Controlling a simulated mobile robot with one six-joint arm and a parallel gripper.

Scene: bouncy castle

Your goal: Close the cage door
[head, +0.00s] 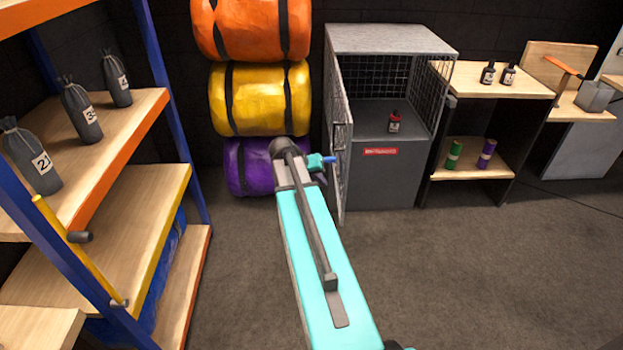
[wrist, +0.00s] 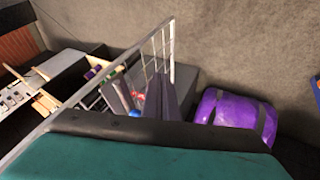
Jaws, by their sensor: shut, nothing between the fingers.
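The cage (head: 385,38) is a grey metal cabinet with mesh sides and a solid lower front. Its door (head: 341,190) stands open at the cage's left side, seen nearly edge-on and swung out towards me. In the wrist view the door (wrist: 170,50) shows as a pale mesh frame close to my fingers. My gripper (head: 328,161) is shut and empty, at the left of the door around mid-height. It also shows in the wrist view (wrist: 140,108). I cannot tell whether it touches the door.
Orange, yellow (head: 260,98) and purple (head: 250,167) rolls are stacked left of the cage. A shelf rack (head: 150,215) with numbered bags stands at the left. A low shelf (head: 500,80) stands right of the cage. The floor (head: 470,270) in front is clear.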

